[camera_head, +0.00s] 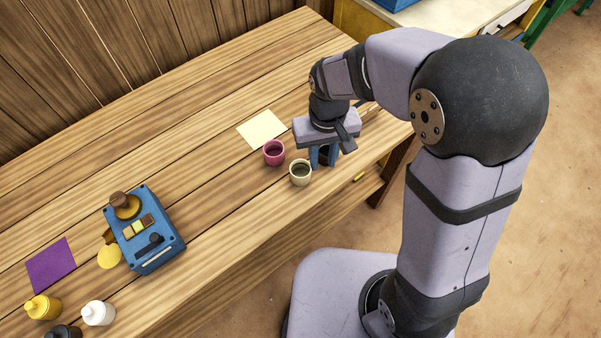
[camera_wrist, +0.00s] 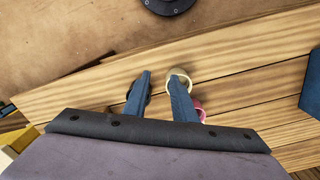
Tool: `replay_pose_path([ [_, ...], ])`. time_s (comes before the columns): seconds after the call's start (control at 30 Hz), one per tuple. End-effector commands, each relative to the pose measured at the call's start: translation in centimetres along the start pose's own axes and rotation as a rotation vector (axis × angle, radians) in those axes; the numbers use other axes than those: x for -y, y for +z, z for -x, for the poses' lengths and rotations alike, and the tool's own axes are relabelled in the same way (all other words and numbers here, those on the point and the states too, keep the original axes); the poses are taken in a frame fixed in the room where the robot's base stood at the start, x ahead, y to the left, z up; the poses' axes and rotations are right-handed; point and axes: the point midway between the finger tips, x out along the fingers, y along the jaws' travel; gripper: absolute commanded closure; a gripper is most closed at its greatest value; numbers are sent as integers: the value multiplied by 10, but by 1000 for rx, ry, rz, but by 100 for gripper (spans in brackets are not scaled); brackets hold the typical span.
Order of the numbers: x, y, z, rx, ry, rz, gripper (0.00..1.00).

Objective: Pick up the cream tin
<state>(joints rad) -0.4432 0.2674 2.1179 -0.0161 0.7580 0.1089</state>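The cream tin (camera_head: 300,172) stands upright on the wooden table near its front edge, open at the top with a dark inside. My gripper (camera_head: 324,156) points down just right of the tin, low over the table. In the wrist view my gripper (camera_wrist: 159,78) is open, with bare wood between the fingers. There the cream tin (camera_wrist: 180,73) shows at the tip of the right finger, outside the gap and partly hidden by that finger. I cannot tell whether they touch.
A pink tin (camera_head: 273,153) stands close behind and left of the cream one. A cream sheet (camera_head: 261,129) lies further back. A blue scale (camera_head: 151,240), a purple sheet (camera_head: 51,266) and several bottles are at the left. The table middle is clear.

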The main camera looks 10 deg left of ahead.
Motion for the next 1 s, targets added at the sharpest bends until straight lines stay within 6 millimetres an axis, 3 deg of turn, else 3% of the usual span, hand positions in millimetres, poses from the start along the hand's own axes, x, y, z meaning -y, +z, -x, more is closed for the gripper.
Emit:
replay_pose_path([
  [0.03, 20, -10, -7, 3, 2, 44, 76],
  [0.1, 40, -20, -13, 2, 3, 82, 76],
  [0.3, 70, -33, -20, -2, 5, 135, 76],
  [1.0, 70, -31, -51, 2, 6, 135, 76],
])
